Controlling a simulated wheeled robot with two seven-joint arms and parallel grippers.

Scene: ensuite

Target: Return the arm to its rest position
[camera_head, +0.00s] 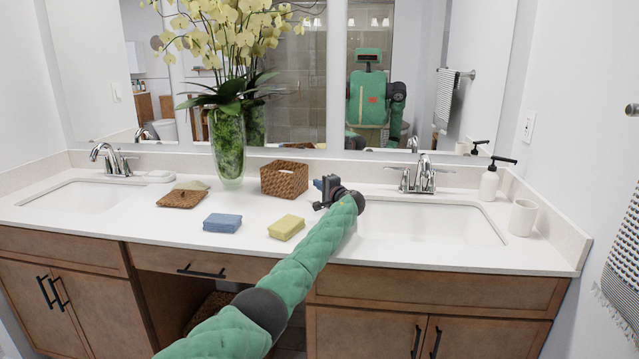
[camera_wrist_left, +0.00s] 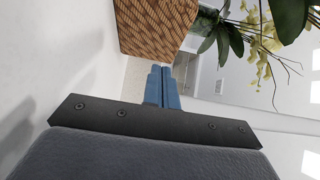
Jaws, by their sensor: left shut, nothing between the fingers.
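My left arm, padded in green, reaches up from the bottom of the head view over the countertop (camera_head: 130,215). My left gripper (camera_head: 322,188) is just right of the woven basket (camera_head: 284,179), near the left edge of the right sink. In the left wrist view the blue fingers of the gripper (camera_wrist_left: 162,88) are together with nothing between them. The basket (camera_wrist_left: 155,25) shows beyond them, apart from the fingertips. My right gripper is not in view.
A yellow sponge (camera_head: 286,227) and a blue sponge (camera_head: 222,223) lie on the counter left of my arm. A glass vase (camera_head: 227,145) holds flowers behind them. A soap dispenser (camera_head: 489,183) and a white cup (camera_head: 523,217) stand right of the right sink (camera_head: 430,222). A mirror is behind.

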